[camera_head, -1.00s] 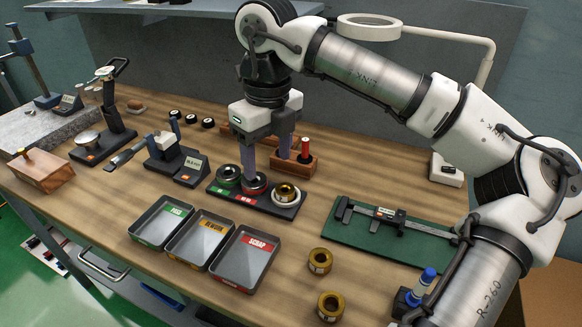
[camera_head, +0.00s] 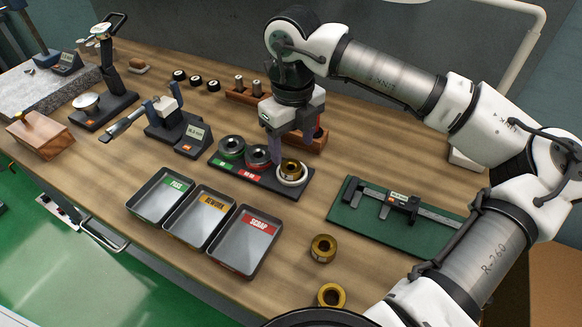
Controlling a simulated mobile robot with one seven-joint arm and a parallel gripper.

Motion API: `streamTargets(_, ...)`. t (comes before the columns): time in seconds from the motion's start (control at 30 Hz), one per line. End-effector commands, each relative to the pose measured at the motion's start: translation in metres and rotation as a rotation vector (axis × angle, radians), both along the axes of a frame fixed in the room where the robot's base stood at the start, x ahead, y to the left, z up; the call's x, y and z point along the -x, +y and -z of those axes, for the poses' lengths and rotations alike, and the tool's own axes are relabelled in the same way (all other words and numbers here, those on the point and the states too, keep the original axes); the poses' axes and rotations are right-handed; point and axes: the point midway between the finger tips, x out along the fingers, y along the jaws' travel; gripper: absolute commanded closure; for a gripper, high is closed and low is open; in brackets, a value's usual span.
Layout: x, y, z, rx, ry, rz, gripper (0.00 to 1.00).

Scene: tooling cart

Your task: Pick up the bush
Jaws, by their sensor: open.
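A brass bush (camera_head: 292,168) stands in a white ring (camera_head: 302,180) at the right end of the black gauge stand (camera_head: 267,183). Two more brass bushes sit loose on the bench, one right of the trays (camera_head: 323,248) and one nearer the front (camera_head: 331,296). My gripper (camera_head: 291,152) is open, with its fingers pointing down. In the picture it is at the bush on the stand, with one finger by its left side. I cannot tell whether it touches the bush.
Green and red ring gauges (camera_head: 231,148) stand left on the same stand. A wooden block (camera_head: 308,140) is close behind the gripper. PASS (camera_head: 142,205), REWORK (camera_head: 184,236) and SCRAP (camera_head: 228,263) trays lie in front. A caliper (camera_head: 395,203) lies on a green mat (camera_head: 365,226) to the right.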

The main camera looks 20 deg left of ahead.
Motion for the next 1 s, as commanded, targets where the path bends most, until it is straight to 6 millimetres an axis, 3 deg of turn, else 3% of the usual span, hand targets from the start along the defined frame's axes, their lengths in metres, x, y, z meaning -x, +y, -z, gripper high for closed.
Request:
streamTargets(0.4, 0.005, 0.002, 0.049, -0.001, 0.003, 0.001, 0.38)
streamTargets(0.67, 0.005, 0.002, 0.053, 0.0, 0.0, 0.001, 0.38)
streamTargets(1.0, 0.005, 0.002, 0.053, 0.0, 0.0, 0.001, 0.81)
